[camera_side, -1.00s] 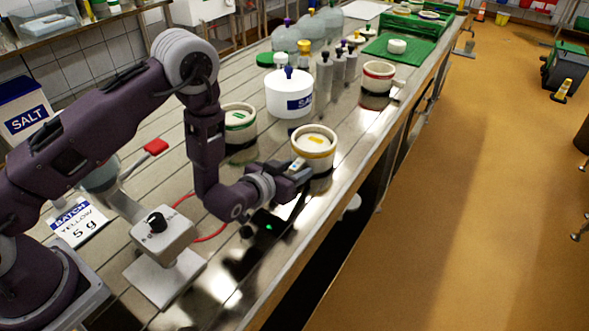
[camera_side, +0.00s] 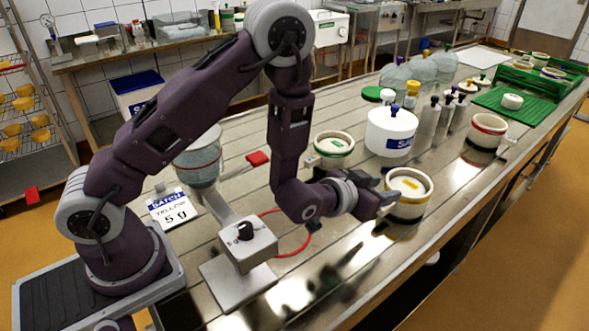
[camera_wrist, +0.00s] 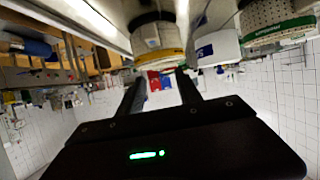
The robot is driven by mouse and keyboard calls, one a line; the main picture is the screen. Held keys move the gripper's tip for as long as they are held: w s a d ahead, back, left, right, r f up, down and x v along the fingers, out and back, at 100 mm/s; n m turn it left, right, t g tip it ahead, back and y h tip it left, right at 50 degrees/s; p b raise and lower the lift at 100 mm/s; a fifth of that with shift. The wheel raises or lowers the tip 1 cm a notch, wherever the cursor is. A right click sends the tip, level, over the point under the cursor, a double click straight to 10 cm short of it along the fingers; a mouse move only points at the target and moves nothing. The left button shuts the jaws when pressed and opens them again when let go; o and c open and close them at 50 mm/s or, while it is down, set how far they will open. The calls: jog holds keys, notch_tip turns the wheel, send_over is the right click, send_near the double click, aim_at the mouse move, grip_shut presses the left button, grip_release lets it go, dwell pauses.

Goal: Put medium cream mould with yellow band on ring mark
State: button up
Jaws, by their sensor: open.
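The cream mould with a yellow band (camera_side: 408,207) stands upright on the metal table in the side view, with a pale filling and a yellow patch inside. My gripper (camera_side: 388,197) is open and level, right at the mould's left side. In the wrist view the mould (camera_wrist: 160,38) shows just beyond my two spread fingers (camera_wrist: 160,78), roughly in line with the space between them. I cannot tell whether a finger touches it. A red curved line (camera_side: 308,238) lies on the table near a scale-like stand; part is hidden, and I cannot tell whether it is the ring mark.
A green-banded mould (camera_side: 334,148) stands behind my gripper, and a red-banded one (camera_side: 487,131) farther right. A white tub with a blue label (camera_side: 391,128) and several grey bottles stand behind. The grey stand (camera_side: 240,250) is nearer. The table's front edge lies close to the yellow-banded mould.

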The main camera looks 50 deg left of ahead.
jog(key=s+a+r+g+h, duration=0.1)
jog(key=s+r+g, duration=0.1)
jog(key=s+r, duration=0.35)
jog(key=s+a+r+g, duration=0.2)
jog(key=s+r, duration=0.1)
jog(key=r, duration=0.6)
jog(key=s+a+r+g, duration=0.1)
jog(key=s+r, duration=0.1)
jog(key=s, duration=0.4)
jog(key=s+a+r, duration=0.1)
jog(key=s, duration=0.5)
jog(key=shift+s+a+r+g, duration=0.3)
jog(key=shift+a+r+g, duration=0.05)
jog(key=shift+r+g, duration=0.05)
jog(key=shift+o, duration=1)
jog(key=s+a+g+y, duration=0.1)
jog(key=s+a+g, duration=0.1)
jog(key=s, duration=0.9)
jog(key=shift+s+f, duration=0.15)
jog(key=shift+s, duration=0.15)
jog(key=shift+o, duration=0.7)
jog(key=shift+s+a+f, duration=0.1)
jog(key=shift+s+a, duration=0.05)
jog(key=shift+s, duration=0.2)
jog(key=shift+w, duration=0.1)
